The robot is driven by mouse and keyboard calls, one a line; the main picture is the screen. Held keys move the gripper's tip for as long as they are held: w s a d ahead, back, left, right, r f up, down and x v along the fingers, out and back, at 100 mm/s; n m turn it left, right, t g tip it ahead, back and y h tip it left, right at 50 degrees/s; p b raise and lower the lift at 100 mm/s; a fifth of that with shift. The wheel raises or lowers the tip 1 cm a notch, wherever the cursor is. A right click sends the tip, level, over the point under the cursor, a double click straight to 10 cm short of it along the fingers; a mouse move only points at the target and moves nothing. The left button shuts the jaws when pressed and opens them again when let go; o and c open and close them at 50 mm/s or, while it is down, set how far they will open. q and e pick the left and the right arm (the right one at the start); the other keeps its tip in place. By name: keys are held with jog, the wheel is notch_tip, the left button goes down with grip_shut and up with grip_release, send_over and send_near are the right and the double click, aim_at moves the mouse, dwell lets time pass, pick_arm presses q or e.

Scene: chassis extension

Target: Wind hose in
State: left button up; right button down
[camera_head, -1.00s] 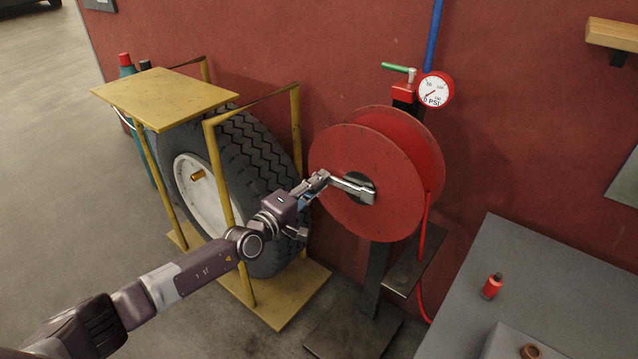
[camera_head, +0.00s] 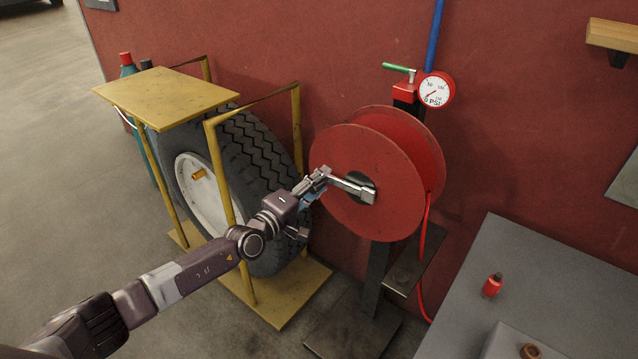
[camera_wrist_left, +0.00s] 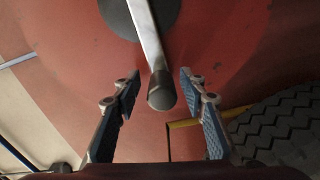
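The red hose reel (camera_head: 345,150) stands on a dark metal stand against the wall. The red hose (camera_head: 425,243) hangs down from its right side. A silver crank (camera_head: 350,185) is fixed at the reel's dark hub and points left towards my left gripper (camera_head: 318,184). In the left wrist view the crank (camera_wrist_left: 147,38) ends in a dark rounded knob (camera_wrist_left: 161,92). My left gripper (camera_wrist_left: 157,88) is open there, with one finger on each side of the knob and visible gaps to both. My right gripper is not in view.
A tyre (camera_head: 245,150) stands in a yellow frame (camera_head: 222,190) close beside my left arm. A pressure gauge (camera_head: 436,90) and green valve handle (camera_head: 397,67) are above the reel.

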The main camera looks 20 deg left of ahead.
pick_arm(q)
jog(key=v, duration=1.2)
dwell(0.3)
